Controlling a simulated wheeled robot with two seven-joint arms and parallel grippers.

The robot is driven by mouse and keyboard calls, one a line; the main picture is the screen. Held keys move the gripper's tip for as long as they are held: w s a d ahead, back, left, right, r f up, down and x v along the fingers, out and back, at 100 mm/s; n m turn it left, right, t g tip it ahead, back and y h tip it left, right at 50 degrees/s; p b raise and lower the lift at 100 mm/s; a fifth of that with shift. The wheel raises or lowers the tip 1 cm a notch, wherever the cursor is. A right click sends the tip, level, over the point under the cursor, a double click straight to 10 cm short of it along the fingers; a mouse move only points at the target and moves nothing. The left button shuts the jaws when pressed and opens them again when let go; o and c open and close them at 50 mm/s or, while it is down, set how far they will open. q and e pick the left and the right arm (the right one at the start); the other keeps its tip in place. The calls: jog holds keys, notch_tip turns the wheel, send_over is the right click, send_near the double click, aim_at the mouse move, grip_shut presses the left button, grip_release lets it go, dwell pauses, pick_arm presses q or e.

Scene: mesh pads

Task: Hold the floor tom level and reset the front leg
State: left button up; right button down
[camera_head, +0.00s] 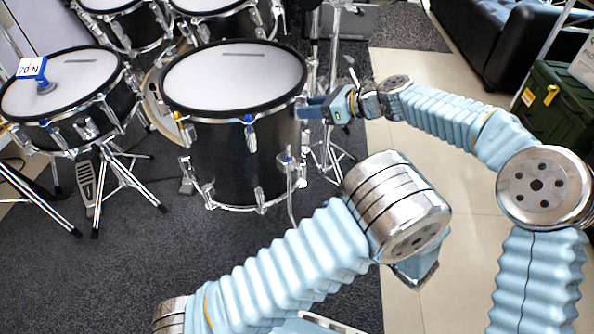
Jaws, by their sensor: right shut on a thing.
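The floor tom (225,155) has a black shell, a white head and a black rim, and stands at the middle of the view on dark carpet. It looks roughly level. A chrome leg (291,205) runs down from a bracket at its front right; I cannot tell whether it is the front leg or where its foot rests. My right gripper (309,108) reaches in from the right and is shut on the floor tom at its upper right side, below the rim.
A snare drum (75,80) on a tripod stand is at the left, with a blue-and-white tagged object (40,76) on its head. Two more drums (125,25) stand behind. A dark green case (565,100) and black sofa (495,35) are at the right. Carpet (110,270) in front is clear.

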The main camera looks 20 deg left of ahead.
jog(key=c, duration=0.7)
grip_release()
jog(key=shift+s+a, duration=0.25)
jog(key=shift+s, duration=0.1)
jog(key=shift+c, duration=0.2)
jog(key=shift+w, duration=0.1)
jog(key=shift+w+d, duration=0.15)
jog(key=shift+d, duration=0.1)
pick_arm(q)
jog(key=shift+r+p, duration=0.75)
pick_arm(e)
jog(key=v, duration=1.3)
jog(key=shift+d+r, duration=0.25)
jog(key=shift+r, duration=0.05)
pick_arm(q)
jog(key=shift+o, duration=0.3)
jog(key=o, duration=0.5)
